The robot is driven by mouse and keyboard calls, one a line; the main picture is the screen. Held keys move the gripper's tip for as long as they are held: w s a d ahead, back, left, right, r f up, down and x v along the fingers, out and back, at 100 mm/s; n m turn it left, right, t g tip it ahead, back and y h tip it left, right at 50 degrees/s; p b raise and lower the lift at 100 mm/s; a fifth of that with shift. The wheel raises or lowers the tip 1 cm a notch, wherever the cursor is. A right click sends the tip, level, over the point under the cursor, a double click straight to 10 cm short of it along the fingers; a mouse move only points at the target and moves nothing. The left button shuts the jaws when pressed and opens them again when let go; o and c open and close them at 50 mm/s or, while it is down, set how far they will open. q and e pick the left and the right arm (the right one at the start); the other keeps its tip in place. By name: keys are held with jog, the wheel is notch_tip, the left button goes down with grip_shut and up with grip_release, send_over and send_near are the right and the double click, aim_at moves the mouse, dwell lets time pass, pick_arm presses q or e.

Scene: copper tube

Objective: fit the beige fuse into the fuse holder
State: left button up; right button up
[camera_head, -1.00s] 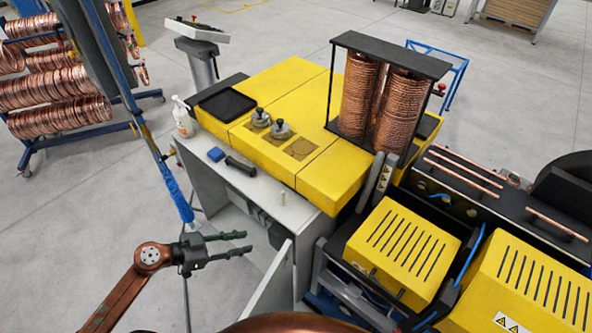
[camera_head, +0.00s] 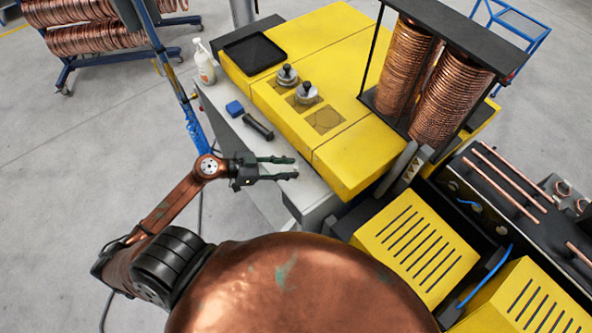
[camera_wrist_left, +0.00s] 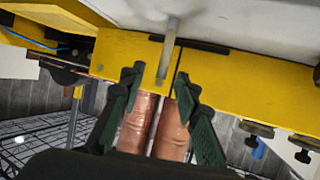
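The beige fuse (camera_wrist_left: 168,52) shows in the left wrist view as a pale upright pin at the grey table's edge. My left gripper (camera_head: 289,168) is open, its two dark green-tipped fingers apart over the table's edge. In the wrist view the fuse lies ahead of the gap between the fingertips (camera_wrist_left: 158,80), and I see no grip on it. In the head view I cannot make the fuse out clearly near the fingers. I cannot identify the fuse holder for certain. My right gripper is not in view.
On the grey table (camera_head: 228,117) are a black cylindrical tool (camera_head: 258,127), a blue block (camera_head: 234,108) and a spray bottle (camera_head: 204,62). The yellow machine (camera_head: 350,150) stands behind, bearing knobbed grey weights (camera_head: 307,93) and copper coils (camera_head: 450,92).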

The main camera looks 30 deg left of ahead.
pick_arm(q)
jog(key=x, duration=0.3)
jog(key=shift+a, duration=0.1)
jog(key=shift+c, duration=0.2)
grip_shut()
